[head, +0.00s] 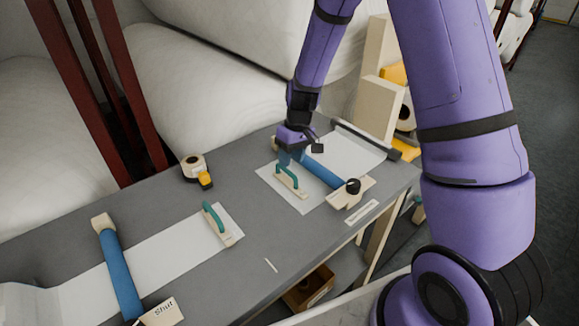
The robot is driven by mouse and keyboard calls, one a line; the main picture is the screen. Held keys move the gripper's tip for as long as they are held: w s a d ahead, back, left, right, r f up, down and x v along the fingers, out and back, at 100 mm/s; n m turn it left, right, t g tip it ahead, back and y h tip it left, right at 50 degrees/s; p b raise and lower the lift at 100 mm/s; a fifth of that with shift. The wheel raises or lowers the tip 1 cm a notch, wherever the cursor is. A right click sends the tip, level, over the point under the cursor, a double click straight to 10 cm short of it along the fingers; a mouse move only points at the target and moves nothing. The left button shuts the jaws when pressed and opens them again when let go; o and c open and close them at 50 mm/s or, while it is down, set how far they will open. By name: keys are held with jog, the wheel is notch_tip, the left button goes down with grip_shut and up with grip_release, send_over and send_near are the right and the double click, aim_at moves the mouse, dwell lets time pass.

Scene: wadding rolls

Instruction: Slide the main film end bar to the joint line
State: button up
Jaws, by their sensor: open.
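Two pale end bars with green handles sit on film sheets. One end bar (294,188) lies on the right film sheet (355,155), and my gripper (288,160) is open just above or at its handle; I cannot tell whether the fingers straddle it. The other end bar (224,230) lies at the right end of the left film sheet (170,250). Which bar is the main one is not readable. A short white mark (271,265) shows on the grey bench between the sheets, nearer the front edge; it may be part of the joint line.
A blue clamp bar (122,275) crosses the left sheet, with a "Shut" label (162,312). Another blue bar (322,172) with a black knob (353,186) crosses the right sheet. A tape dispenser (195,170) stands at the back.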

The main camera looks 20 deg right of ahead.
aim_at(290, 179)
jog(key=shift+s+a+f, duration=0.1)
jog(key=shift+a+f, duration=0.05)
jog(key=shift+f, duration=0.7)
jog(key=shift+s+a+f, duration=0.1)
jog(key=shift+a+f, duration=0.05)
jog(key=shift+f, duration=0.65)
grip_shut()
